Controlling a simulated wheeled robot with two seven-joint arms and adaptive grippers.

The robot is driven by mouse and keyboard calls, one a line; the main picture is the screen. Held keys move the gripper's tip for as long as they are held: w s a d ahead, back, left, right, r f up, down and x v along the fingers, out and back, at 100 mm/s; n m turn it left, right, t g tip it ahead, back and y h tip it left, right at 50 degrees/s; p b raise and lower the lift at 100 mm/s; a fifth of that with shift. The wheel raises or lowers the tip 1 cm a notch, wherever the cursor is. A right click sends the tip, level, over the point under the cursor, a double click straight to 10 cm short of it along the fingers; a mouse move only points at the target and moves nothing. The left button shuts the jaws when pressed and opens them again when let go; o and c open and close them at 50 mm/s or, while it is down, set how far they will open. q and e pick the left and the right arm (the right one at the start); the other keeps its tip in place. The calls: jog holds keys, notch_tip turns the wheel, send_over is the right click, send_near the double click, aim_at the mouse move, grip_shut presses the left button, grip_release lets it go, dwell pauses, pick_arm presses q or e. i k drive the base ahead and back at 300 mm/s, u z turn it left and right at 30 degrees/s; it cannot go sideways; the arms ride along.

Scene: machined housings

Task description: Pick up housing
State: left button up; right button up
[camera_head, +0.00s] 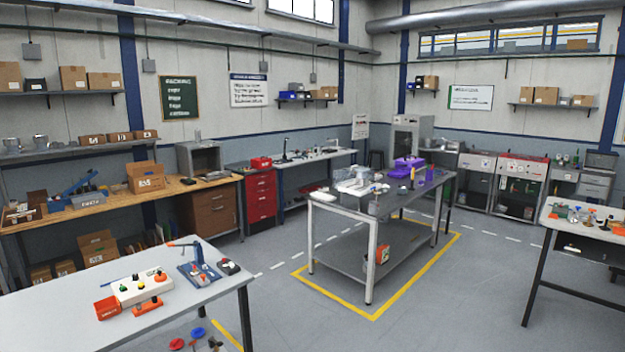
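Neither of my grippers is in view, and no part of my arms shows. Two grey metal cylindrical parts (40,143) stand on the upper shelf at the far left; I cannot tell whether either is a housing.
A white table (75,315) with a fixture board (140,287) and a blue clamp (199,262) fills the front left. A yellow floor line (400,297) surrounds the central table. Another table (590,235) stands at right. Grey floor between the tables is open.

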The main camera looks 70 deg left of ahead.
aim_at(361, 178)
jog(key=u, duration=2.15)
